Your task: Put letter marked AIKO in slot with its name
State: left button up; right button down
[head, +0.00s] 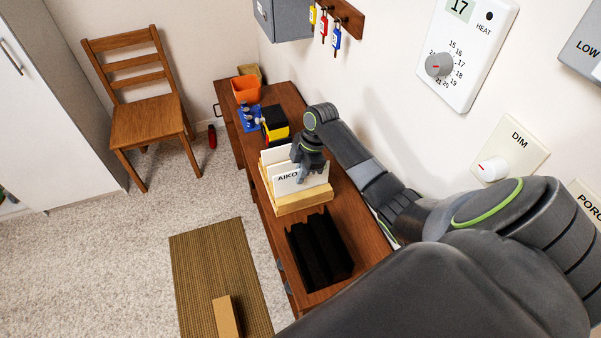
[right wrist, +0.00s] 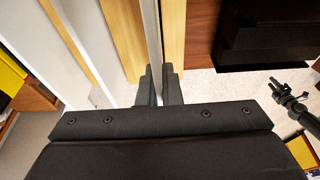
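A white letter marked AIKO (head: 288,178) stands upright in the front part of a light wooden letter rack (head: 304,201). My right gripper (head: 311,172) is at its top edge. In the right wrist view the right gripper (right wrist: 160,86) is shut on the letter (right wrist: 152,30), one finger on each side, with wooden slats of the rack on both sides. Other white sheets stand behind it in the rack. I cannot read any slot names. In the right wrist view, what seems to be my left gripper (right wrist: 290,97) hangs off to the right; its fingers are too small to judge.
The rack stands on a narrow brown hutch (head: 352,222). A black tray (head: 320,250) is in front of it; a yellow and black item (head: 275,123), blue item (head: 249,116) and orange bin (head: 246,90) are behind. The wall with keys (head: 336,40) is close on the right.

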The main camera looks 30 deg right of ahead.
jog(key=shift+f+b, duration=0.3)
jog(key=shift+f, duration=0.4)
dwell(0.5)
jog(key=c, duration=1.1)
grip_release()
jog(key=shift+r, duration=0.2)
jog(key=shift+r+p, duration=2.35)
jog(key=shift+p, duration=0.2)
